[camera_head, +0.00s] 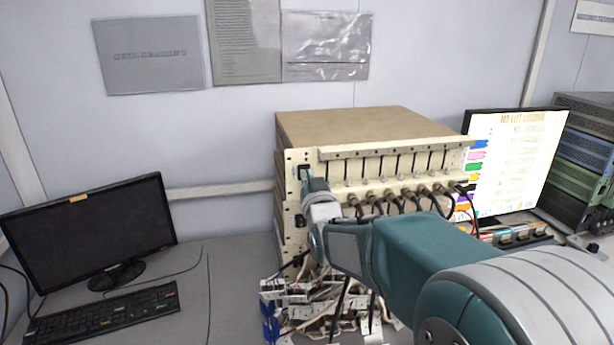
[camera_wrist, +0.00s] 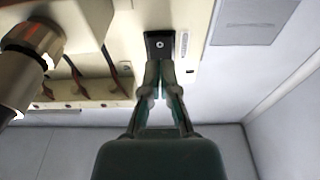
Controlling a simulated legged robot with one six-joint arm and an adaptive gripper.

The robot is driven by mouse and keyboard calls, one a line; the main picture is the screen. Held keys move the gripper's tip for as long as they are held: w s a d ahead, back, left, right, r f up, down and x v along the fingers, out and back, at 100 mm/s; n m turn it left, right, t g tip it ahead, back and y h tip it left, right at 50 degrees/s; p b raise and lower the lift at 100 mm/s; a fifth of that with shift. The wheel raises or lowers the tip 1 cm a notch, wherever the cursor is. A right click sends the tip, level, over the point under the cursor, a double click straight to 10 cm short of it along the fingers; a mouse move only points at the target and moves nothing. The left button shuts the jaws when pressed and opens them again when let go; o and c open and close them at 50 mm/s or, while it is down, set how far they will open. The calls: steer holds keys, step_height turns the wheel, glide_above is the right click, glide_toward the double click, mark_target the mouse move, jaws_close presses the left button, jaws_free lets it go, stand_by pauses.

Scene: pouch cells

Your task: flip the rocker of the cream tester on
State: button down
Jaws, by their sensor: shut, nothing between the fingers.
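The cream tester (camera_head: 297,230) stands on the desk at the middle of the head view, with a brown top and a row of levers and cable plugs on its front. Its black rocker (camera_head: 304,171) is near the upper left of the front face. In the wrist view the rocker (camera_wrist: 159,45) sits in a dark rectangular surround with a small light mark. My gripper (camera_wrist: 160,68) is shut and empty, its fingertips right at the rocker's near edge. I cannot tell whether they touch. In the head view my gripper (camera_head: 309,181) partly covers the area below the rocker.
Several dark cables (camera_head: 410,200) hang from the tester's front, right of my gripper. A clutter of clips and wires (camera_head: 290,300) lies below. A black monitor (camera_head: 90,235) and keyboard (camera_head: 105,315) are at left; a lit screen (camera_head: 515,160) is at right.

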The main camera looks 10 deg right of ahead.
steer(key=shift+w+r+g, duration=0.15)
steer(key=shift+w+g, duration=0.15)
steer(key=shift+w, duration=0.1)
stand_by(0.3)
